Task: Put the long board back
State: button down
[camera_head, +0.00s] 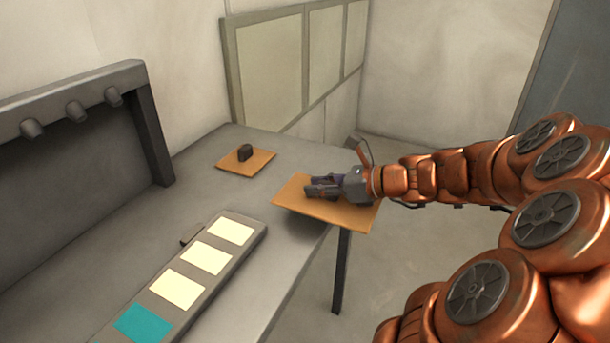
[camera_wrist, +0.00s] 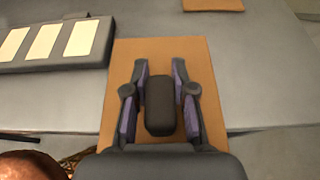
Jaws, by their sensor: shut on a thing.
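The long board (camera_head: 345,214) is a flat orange-brown rectangle with a dark block-shaped handle (camera_wrist: 160,105) on top. It is at the right edge of the grey table and part of it sticks out past that edge. A dark shadow shows under its near side; I cannot tell whether it touches the table. My gripper (camera_head: 318,188) is shut on the handle, with a finger on each side of it in the wrist view. In the head view the gripper hides most of the handle.
A smaller orange board (camera_head: 230,163) with a dark knob (camera_head: 245,152) lies farther back on the table (camera_head: 225,195). A grey strip (camera_head: 203,275) with cream panels and one teal panel lies at the front. A dark rack with pegs (camera_head: 75,110) stands at the left. Panelled wall is behind.

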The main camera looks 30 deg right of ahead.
jog(key=shift+d, duration=0.25)
jog(key=w+d, duration=0.1)
jog(key=w, duration=0.4)
jog(key=w+d+f, duration=0.1)
jog(key=w+d, duration=0.1)
jog(key=w, duration=0.3)
jog(key=w+d+p, duration=0.1)
jog(key=w+d, duration=0.1)
jog(key=w, duration=0.2)
jog(key=shift+w+f, duration=0.15)
jog(key=shift+w, duration=0.25)
jog(key=shift+f, duration=1.75)
jog(key=shift+f, duration=0.1)
jog(key=c, duration=1)
grip_release()
jog(key=shift+o, duration=0.2)
jog(key=v, duration=1.2)
